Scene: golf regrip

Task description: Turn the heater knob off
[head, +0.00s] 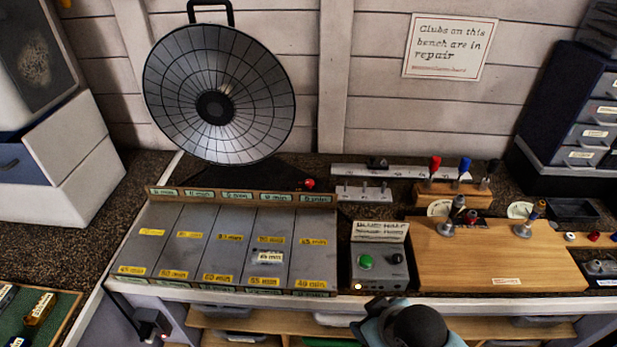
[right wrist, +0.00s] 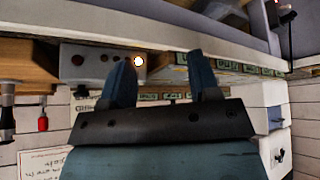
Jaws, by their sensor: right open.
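A round dish heater (head: 218,95) with a wire grille stands at the back left of the bench. A small red knob (head: 310,184) sits at the right of its base. A grey control box (head: 380,270) at the front edge has a green button (head: 365,262), a black knob (head: 396,259) and a lit lamp (head: 358,287). The box also shows in the right wrist view (right wrist: 90,68), with its lamp lit beside one fingertip. My right gripper (right wrist: 160,58) is open, with nothing between its fingers. In the head view only my right arm shows, below the box.
A rack of grey labelled slots (head: 180,245) fills the bench left of the box. A wooden board (head: 500,265) with upright metal parts lies to its right. Red and blue handled tools (head: 435,168) stand behind. A small drawer cabinet (head: 590,110) is at the back right.

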